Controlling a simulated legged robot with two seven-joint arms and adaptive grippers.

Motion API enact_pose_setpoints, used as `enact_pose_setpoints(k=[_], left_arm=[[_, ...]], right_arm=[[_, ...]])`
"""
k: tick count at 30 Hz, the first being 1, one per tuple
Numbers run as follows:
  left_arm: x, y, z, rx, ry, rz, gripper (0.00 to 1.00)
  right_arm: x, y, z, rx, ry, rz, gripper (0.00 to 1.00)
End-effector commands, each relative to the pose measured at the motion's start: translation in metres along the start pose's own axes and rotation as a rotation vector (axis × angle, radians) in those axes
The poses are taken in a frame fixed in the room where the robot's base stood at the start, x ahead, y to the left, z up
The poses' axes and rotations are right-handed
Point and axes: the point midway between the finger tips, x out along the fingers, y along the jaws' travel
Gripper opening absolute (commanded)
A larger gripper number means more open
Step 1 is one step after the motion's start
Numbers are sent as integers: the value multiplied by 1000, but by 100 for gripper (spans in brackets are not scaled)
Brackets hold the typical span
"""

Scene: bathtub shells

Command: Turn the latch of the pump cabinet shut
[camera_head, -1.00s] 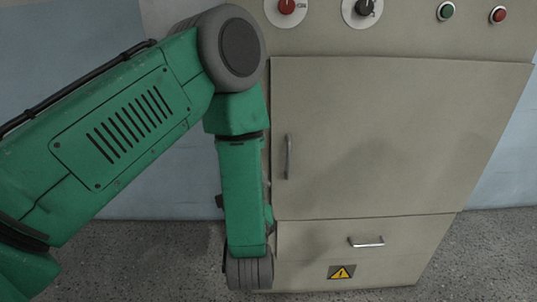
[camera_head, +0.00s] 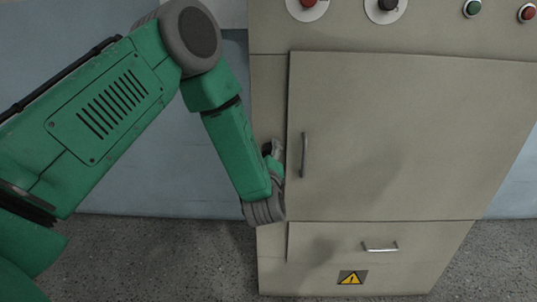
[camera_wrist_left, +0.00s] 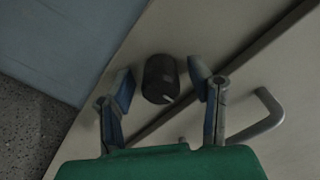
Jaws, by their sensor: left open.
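The pump cabinet (camera_head: 400,130) is a beige-grey box, and its large door looks closed. In the left wrist view the latch (camera_wrist_left: 160,80) is a dark round knob with a small pale mark, on the cabinet face beside the door edge. My left gripper (camera_wrist_left: 161,70) is open, with one finger on each side of the knob. I see gaps between the fingers and the knob. In the head view this gripper (camera_head: 272,150) is small and partly hidden by my forearm, close to the cabinet's left front. I cannot make out the latch there. My right gripper is not in view.
A bar handle (camera_head: 304,155) stands out from the door near the latch, and it shows in the wrist view (camera_wrist_left: 262,120). Below are a drawer handle (camera_head: 380,248) and a warning label (camera_head: 352,277). Knobs and buttons line the top panel.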

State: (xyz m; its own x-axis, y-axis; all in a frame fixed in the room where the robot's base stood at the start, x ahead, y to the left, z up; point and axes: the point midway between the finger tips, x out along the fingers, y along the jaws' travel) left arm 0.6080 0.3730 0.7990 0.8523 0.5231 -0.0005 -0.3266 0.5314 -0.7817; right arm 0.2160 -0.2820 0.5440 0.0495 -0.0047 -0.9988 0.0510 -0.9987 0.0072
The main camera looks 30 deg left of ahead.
Motion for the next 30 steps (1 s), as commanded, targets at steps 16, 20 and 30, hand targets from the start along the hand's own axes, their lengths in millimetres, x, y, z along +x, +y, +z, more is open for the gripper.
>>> enact_pose_setpoints(k=[16, 20, 30], left_arm=[[-2, 1, -2, -5, 5, 3, 0], [-3, 0, -2, -33, 9, 3, 0], [-4, -1, -2, -251, 12, 7, 0]], right_arm=[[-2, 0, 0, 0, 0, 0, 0], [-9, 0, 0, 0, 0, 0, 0], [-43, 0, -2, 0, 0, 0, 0]])
